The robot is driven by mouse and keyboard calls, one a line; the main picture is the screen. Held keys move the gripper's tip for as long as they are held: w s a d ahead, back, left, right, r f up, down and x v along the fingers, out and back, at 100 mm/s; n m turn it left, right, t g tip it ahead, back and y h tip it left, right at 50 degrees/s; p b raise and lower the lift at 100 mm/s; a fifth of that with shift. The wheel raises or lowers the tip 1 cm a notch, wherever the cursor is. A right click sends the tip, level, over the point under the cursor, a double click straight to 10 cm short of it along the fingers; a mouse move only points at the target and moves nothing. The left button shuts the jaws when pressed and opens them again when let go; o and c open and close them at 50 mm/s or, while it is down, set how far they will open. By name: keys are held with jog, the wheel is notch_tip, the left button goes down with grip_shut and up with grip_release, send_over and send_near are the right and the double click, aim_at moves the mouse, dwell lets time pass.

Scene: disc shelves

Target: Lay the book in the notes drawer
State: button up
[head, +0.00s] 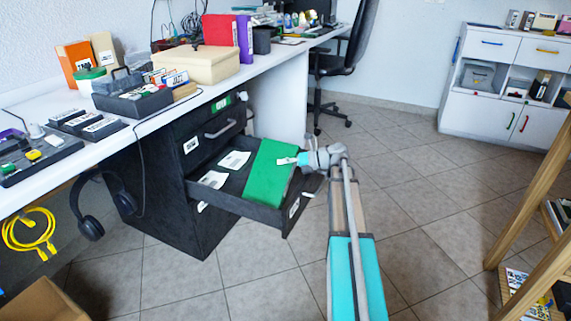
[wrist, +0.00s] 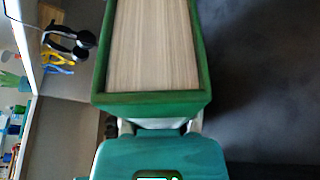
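The green book (head: 269,172) is at the open drawer (head: 232,203) of the black cabinet, over the drawer's right part. I cannot tell whether it touches the drawer floor. My gripper (head: 303,159) is at the book's right side, its fingers closed about the book. In the wrist view the book (wrist: 152,98) fills the middle, its pale page block facing the camera. Its green cover edge hides most of my fingers (wrist: 160,128). White papers (head: 234,160) lie in the drawer's left part.
The black cabinet (head: 197,147) has a shut drawer above the open one. The white desk (head: 188,103) above carries boxes and trays. Headphones (head: 90,222) and a yellow cable (head: 28,232) hang at the left. A wooden frame (head: 530,270) stands at the right. Tiled floor is clear between.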

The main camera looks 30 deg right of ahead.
jog(key=o, duration=0.5)
jog(key=shift+s+f, duration=0.1)
jog(key=shift+o, duration=0.2)
jog(key=shift+s+a, duration=0.15)
dwell(0.8)
